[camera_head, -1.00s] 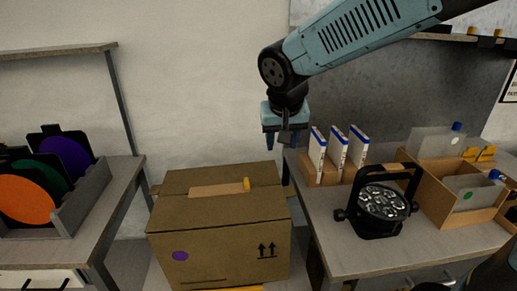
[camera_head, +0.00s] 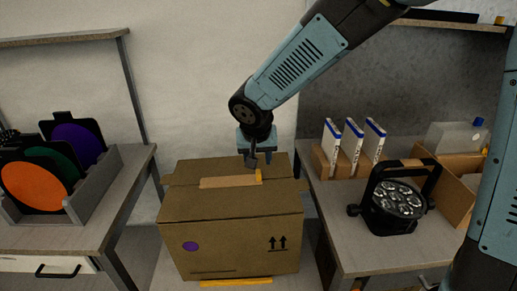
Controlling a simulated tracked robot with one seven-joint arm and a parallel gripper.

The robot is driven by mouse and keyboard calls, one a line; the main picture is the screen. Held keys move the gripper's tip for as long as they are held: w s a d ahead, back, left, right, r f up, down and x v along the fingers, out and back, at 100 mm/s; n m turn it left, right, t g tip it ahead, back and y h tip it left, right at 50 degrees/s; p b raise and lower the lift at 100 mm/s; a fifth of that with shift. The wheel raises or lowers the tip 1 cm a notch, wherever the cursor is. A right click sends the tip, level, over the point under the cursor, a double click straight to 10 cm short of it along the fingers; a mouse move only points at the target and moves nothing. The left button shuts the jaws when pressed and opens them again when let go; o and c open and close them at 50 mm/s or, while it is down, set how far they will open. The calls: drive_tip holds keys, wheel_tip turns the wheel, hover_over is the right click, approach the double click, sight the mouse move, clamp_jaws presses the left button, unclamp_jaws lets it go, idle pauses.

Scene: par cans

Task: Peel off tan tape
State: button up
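A strip of tan tape (camera_head: 228,183) lies along the top of a closed brown cardboard box (camera_head: 232,241). A small yellow-orange tab (camera_head: 259,176) stands up at the tape's right end. My gripper (camera_head: 257,160) points down just above and behind that tab, over the right part of the box top. The exact gap between fingertips and tab is hard to tell.
A left bench holds a grey rack (camera_head: 97,187) of coloured discs. On the right bench stand a black par can (camera_head: 397,201), a holder with white-and-blue packs (camera_head: 352,150), and a cardboard bin (camera_head: 448,195). The box sits low between the benches.

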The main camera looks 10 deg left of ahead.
sight(258, 172)
drive_tip(key=x, duration=0.7)
drive_tip(key=shift+w+f, duration=0.1)
drive_tip(key=shift+f, duration=0.2)
clamp_jaws()
idle(0.4)
wheel_tip(258, 172, up, 7)
idle(0.6)
